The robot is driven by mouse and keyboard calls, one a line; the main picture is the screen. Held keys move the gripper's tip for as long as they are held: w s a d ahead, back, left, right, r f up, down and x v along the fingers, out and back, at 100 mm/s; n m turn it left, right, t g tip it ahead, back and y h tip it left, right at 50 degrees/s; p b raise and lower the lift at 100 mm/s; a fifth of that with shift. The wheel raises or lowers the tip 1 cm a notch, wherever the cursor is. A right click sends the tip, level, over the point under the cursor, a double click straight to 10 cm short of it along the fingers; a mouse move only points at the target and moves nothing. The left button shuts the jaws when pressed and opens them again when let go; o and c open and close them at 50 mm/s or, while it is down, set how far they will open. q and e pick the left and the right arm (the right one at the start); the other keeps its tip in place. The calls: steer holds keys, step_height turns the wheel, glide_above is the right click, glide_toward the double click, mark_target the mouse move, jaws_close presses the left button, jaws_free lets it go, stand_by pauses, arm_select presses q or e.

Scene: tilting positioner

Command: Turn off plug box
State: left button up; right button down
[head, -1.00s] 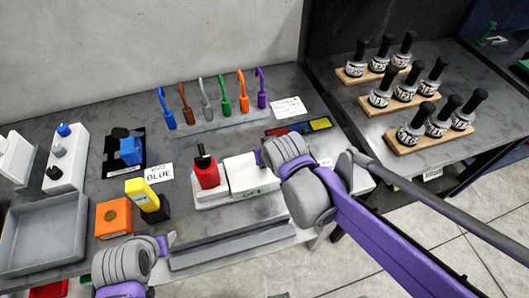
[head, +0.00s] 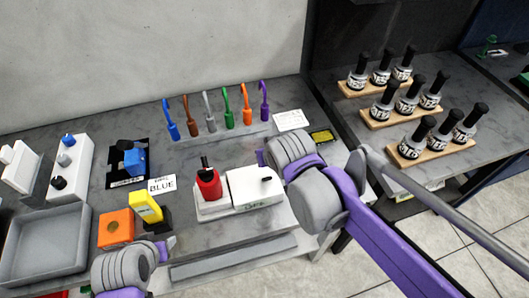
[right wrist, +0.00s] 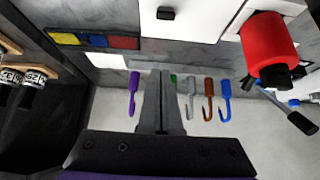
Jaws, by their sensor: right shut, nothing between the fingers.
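A white box (head: 245,190) with a small black switch (head: 266,180) and a label on its front stands beside a red cylinder (head: 208,184) with a black stem. I take this box to be the plug box. It also shows at the top of the right wrist view (right wrist: 185,28), with its black switch (right wrist: 166,13). My right gripper (head: 261,158) is just behind the box in the head view; in the right wrist view its fingers (right wrist: 160,80) are together and empty, apart from the box. My left gripper (head: 167,246) is at the front, near the yellow block; its opening is unclear.
Several coloured hooks (head: 227,107) stand in a row at the back. A white block with knobs (head: 68,165), a grey tray (head: 45,245), an orange block (head: 116,228) and a yellow block (head: 146,207) are left. Black-capped bottles (head: 408,100) stand on the right table.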

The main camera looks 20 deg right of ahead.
steer(key=v, duration=0.3)
steer(key=s+v, duration=0.1)
steer(key=v, duration=0.1)
steer(key=shift+f, duration=0.25)
